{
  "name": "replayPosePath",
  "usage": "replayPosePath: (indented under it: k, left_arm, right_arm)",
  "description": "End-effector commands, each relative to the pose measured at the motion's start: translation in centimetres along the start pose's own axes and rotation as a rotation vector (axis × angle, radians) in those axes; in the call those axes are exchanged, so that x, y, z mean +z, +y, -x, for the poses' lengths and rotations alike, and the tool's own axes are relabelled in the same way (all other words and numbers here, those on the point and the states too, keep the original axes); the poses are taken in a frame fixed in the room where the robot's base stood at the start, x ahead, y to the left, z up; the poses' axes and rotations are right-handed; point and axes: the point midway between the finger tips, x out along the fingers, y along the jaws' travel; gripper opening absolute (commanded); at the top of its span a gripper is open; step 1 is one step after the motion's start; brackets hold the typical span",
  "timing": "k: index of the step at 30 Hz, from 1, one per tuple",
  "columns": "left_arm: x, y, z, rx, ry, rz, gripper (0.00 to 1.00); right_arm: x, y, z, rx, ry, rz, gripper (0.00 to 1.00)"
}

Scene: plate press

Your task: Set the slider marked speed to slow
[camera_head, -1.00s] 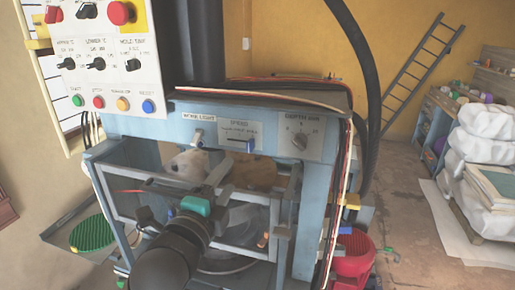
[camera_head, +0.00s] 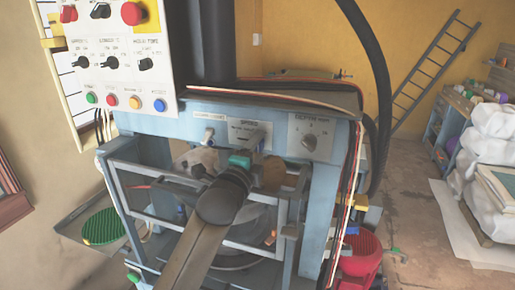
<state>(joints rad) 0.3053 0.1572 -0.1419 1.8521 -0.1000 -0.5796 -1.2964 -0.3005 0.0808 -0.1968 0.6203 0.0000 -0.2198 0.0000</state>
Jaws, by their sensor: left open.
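The slider marked speed (camera_head: 241,132) sits on the blue front panel of the press, between the work light switch (camera_head: 208,134) and the depth knob (camera_head: 310,141). Its label and part of its face show. Its handle is hidden behind my left gripper (camera_head: 254,143). My left gripper, with a teal part at its base, is in front of the slider's lower right part. It is open. I cannot tell whether its fingers touch the handle. My right gripper is not in view.
A white control box (camera_head: 122,55) with knobs and coloured buttons hangs at upper left. A grey guard frame (camera_head: 165,177) crosses the press front below the panel, close to my left arm. A black hose and red cables run along the right side.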

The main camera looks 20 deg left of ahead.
Motion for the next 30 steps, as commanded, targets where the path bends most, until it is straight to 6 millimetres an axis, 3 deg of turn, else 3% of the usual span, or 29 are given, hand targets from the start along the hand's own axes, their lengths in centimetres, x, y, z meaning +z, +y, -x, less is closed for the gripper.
replayPosePath:
  k: [11,27,30]
  left_arm:
    - [-0.01,-0.01,-0.4,0.0,0.0,0.001,0.62]
    - [-0.01,0.01,-0.37,0.0,0.0,0.001,0.03]
    - [-0.01,0.01,-0.36,0.0,0.0,0.001,0.0]
  right_arm:
    - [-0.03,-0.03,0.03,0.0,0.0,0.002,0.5]
    - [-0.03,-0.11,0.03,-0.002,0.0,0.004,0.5]
    - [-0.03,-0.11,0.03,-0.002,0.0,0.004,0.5]
